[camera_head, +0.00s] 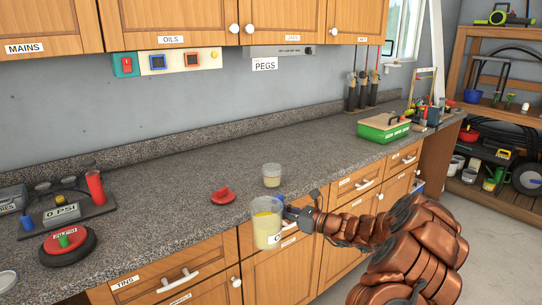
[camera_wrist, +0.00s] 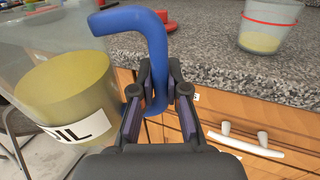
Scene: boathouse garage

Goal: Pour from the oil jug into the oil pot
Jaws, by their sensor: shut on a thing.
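The oil jug (camera_head: 267,226) is a clear vessel with yellow oil and a white label. It looks about upright, in front of the counter edge. It also shows at the left of the wrist view (camera_wrist: 75,85), with its blue handle (camera_wrist: 135,20). My gripper (camera_head: 288,212) is shut on that handle; the dark fingers (camera_wrist: 158,90) sit either side of it. The oil pot (camera_head: 271,170) is a clear cup on the counter behind the jug. In the wrist view the pot (camera_wrist: 270,28) has a red line near its rim and shallow yellow oil at its bottom.
The grey speckled counter (camera_head: 330,160) is clear right of the pot. A red object (camera_head: 223,195) lies left of the pot. Drawers with white handles (camera_head: 182,281) front the counter.

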